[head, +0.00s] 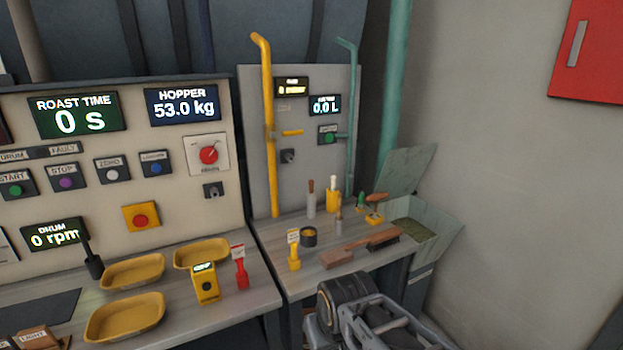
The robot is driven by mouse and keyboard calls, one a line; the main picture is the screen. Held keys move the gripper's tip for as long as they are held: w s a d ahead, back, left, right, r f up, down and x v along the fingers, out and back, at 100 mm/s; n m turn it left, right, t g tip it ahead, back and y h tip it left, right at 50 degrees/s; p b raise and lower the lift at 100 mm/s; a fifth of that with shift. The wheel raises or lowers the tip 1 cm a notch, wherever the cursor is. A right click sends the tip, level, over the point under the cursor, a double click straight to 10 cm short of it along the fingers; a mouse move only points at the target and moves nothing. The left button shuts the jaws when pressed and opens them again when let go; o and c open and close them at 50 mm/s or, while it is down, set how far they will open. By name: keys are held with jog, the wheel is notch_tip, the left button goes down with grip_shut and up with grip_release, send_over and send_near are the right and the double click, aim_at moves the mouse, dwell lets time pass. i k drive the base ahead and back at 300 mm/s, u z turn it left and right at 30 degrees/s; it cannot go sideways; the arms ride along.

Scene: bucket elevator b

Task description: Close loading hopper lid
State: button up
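The loading hopper (440,240) is a grey-green bin at the right end of the bench, with greenish contents (408,231) showing inside. Its lid (408,171) is a flat grey-green panel that stands raised and tilted at the back of the hopper, so the mouth is open. My gripper (392,322) is at the bottom middle, below and in front of the hopper and apart from the lid. Its fingertips are not clearly visible, so I cannot tell whether it is open or shut.
A brush (370,243) lies on the bench just left of the hopper, with small bottles and a dark cup (308,237) nearby. A teal pipe (392,100) rises behind the lid.

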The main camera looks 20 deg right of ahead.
aim_at(403, 169)
jog(key=z, duration=0.45)
jog(key=k, duration=0.55)
jog(key=z, duration=1.4)
jog(key=i, duration=1.6)
jog(key=u, duration=0.95)
jog(key=i, duration=0.85)
jog(key=u, duration=0.75)
